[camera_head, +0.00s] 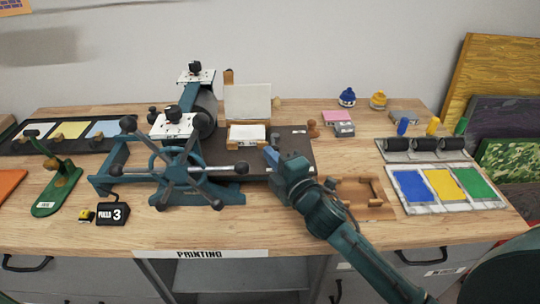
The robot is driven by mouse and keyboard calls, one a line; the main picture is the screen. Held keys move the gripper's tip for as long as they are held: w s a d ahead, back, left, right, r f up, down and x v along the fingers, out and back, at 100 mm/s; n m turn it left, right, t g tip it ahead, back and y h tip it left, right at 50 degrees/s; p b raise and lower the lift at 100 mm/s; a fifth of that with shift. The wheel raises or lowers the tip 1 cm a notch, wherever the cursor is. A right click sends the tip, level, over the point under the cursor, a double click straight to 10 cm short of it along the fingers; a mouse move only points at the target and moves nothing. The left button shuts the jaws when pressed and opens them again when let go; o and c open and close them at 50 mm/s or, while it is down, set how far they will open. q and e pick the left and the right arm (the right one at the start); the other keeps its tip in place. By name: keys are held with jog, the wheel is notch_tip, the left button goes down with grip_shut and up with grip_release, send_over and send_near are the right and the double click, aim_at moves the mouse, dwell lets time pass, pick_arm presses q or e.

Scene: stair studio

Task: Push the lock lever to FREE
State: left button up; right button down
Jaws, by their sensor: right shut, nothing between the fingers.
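The teal press (120,165) stands left of centre on the wooden bench, with a large dark spoked wheel (177,168) at its front. A dark press bed (297,152) extends to the right from it. My right gripper (272,156) is shut and empty over the front of this bed, right of the wheel. I cannot tell whether it touches anything. A small dark upright part (274,139) stands just behind the gripper. I cannot pick out the lock lever or a FREE mark for certain; the gripper may hide it. My left gripper is not in view.
A wooden tray (376,203) lies beside my right forearm. Ink slabs (411,187) and rollers (424,147) are at the right. A green hand tool (46,207) stands at the left.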

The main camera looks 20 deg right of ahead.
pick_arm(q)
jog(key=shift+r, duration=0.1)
pick_arm(e)
jog(key=shift+d, duration=0.15)
jog(key=shift+s+d+p, duration=0.15)
jog(key=shift+d+p, duration=0.2)
jog(key=shift+d, duration=0.25)
jog(key=shift+s+d+p, duration=0.15)
jog(key=shift+d+p, duration=0.15)
jog(key=shift+d, duration=1.1)
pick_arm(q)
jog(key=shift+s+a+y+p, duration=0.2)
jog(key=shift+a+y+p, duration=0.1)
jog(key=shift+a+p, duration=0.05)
pick_arm(e)
jog(key=shift+d, duration=0.45)
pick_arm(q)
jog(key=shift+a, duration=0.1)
